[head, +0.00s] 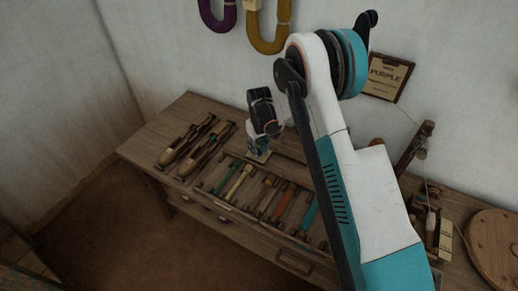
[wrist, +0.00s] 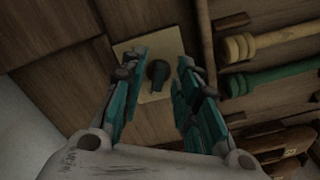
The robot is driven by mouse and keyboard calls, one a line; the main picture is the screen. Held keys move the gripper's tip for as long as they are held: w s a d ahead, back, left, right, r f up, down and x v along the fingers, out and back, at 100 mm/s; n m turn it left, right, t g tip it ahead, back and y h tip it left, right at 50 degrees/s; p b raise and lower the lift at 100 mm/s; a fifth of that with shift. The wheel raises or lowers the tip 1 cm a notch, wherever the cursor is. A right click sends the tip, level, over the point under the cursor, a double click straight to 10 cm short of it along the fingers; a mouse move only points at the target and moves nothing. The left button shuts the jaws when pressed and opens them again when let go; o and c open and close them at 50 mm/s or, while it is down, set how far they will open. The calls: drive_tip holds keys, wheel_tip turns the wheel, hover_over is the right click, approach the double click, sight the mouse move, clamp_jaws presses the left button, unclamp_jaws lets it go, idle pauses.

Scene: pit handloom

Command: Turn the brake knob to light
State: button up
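The brake knob (wrist: 158,72) is a small dark knob on a pale square plate (wrist: 151,43) on the wooden bench top. In the wrist view it sits between the two teal fingers of my gripper (wrist: 157,80), which are spread apart and do not appear to touch it. In the head view my gripper (head: 262,143) points down over the plate (head: 258,156), behind the row of bobbins. My arm and gripper hide most of the knob there. Which setting the knob points to is too small to read.
Several colored bobbins (head: 238,182) lie in a rack in front of the plate. Two wooden shuttles (head: 205,150) lie on the bench (head: 150,146) to the left. A winder post (head: 413,148) and a round wooden disc (head: 497,248) stand right. A "PURPLE" sign (head: 387,77) hangs on the wall.

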clamp_jaws()
drive_tip(key=m, duration=0.6)
drive_tip(key=shift+a, duration=0.15)
drive_tip(key=m, duration=0.5)
drive_tip(key=shift+a+m+b, duration=0.1)
drive_tip(key=shift+m+b, duration=0.2)
drive_tip(key=shift+b, duration=0.1)
idle(0.4)
unclamp_jaws()
